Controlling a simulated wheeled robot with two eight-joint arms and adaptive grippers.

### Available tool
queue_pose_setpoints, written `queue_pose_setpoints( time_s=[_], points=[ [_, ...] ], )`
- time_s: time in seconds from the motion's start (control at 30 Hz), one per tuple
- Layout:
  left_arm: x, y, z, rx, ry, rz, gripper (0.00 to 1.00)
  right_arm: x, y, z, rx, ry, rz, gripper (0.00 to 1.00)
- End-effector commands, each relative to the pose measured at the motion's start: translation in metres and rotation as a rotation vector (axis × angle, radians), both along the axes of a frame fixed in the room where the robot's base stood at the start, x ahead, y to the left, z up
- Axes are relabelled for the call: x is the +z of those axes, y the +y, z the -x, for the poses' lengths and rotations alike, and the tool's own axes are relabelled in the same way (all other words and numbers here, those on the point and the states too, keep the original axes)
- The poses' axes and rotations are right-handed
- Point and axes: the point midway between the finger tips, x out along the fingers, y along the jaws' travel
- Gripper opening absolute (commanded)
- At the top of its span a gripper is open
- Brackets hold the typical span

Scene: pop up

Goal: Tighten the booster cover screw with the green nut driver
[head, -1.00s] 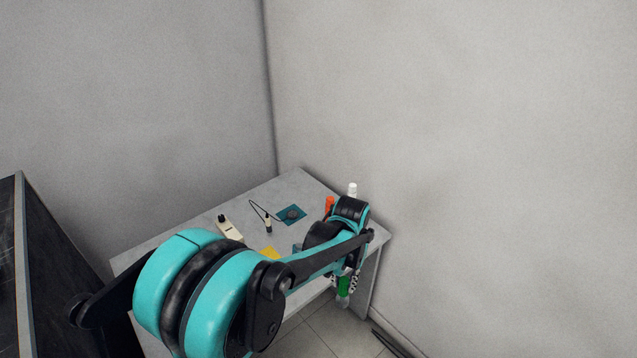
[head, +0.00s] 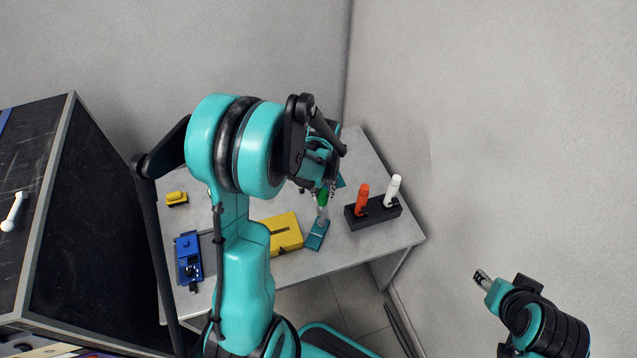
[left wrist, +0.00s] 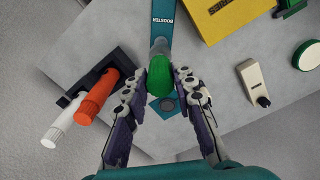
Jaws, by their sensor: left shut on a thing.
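The green nut driver (head: 323,197) is in my left gripper (head: 322,190), which is shut on its handle. In the left wrist view the green handle (left wrist: 186,79) sits between the fingers of my left gripper (left wrist: 162,90), with a grey shaft beyond it. The teal booster (head: 316,237), labelled BOOSTER, lies on the table under the driver; it also shows in the left wrist view (left wrist: 162,18). The driver's tip is at or just above the booster; contact cannot be told. The cover screw is hidden. My right gripper (head: 482,278) hangs away from the table at lower right.
A black holder (head: 375,216) with an orange driver (head: 361,198) and a white driver (head: 392,190) stands right of the booster. A yellow box (head: 284,232) lies to its left. A blue device (head: 188,258) and a dark cabinet (head: 105,215) are farther left. Walls close off the back.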

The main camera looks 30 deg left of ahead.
Motion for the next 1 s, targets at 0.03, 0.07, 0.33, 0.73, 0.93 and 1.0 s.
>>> queue_pose_setpoints(
  time_s=[0.03,0.07,0.33,0.73,0.93,1.0],
  points=[
    [0.001,0.003,0.001,0.016,0.0,0.0,0.0,0.004,0.0,0.0,0.0,0.0,0.0,0.44],
    [0.001,0.004,0.001,0.02,0.0,0.0,0.0,0.004,0.0,0.0,0.0,0.0,0.0,0.44],
    [-0.002,0.004,0.001,0.021,0.0,0.0,0.0,0.001,0.0,0.0,0.0,0.0,0.0,0.44],
    [-0.034,0.003,0.002,0.02,0.0,0.0,0.0,-0.032,0.0,0.0,0.0,0.0,0.0,0.44],
    [-0.05,0.003,0.002,0.019,0.0,0.0,0.0,-0.046,0.0,0.0,0.0,0.0,0.0,0.44],
    [-0.047,0.003,0.002,0.019,0.0,0.0,0.0,-0.044,0.0,0.0,0.0,0.0,0.0,0.44]
  ],
)
